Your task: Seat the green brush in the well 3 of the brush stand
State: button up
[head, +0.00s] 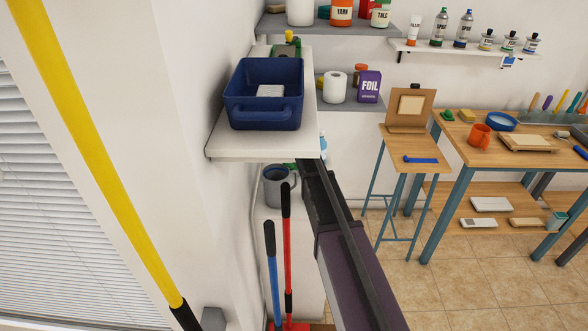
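I cannot make out the green brush for certain. A small green and yellow item (289,38) stands behind the blue bin on the white wall shelf, too small and partly hidden to name. A long grey holder (538,117) with several coloured handles upright in it stands at the back of the right-hand workbench. It may be the brush stand, but its wells cannot be told apart. My dark arm reaches up from the bottom middle to the shelf's right front corner. My gripper does not show, so what it holds cannot be seen.
A blue bin (265,112) sits on the white shelf (222,143), close to my arm. A grey bucket (276,188) and red and blue poles stand below. A small stool table (400,158) stands left of the workbench (468,150). Tiled floor is clear between.

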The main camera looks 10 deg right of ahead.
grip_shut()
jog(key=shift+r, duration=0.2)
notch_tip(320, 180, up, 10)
jog(key=p, duration=1)
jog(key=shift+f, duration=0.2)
dwell(0.6)
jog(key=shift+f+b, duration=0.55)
dwell(0.3)
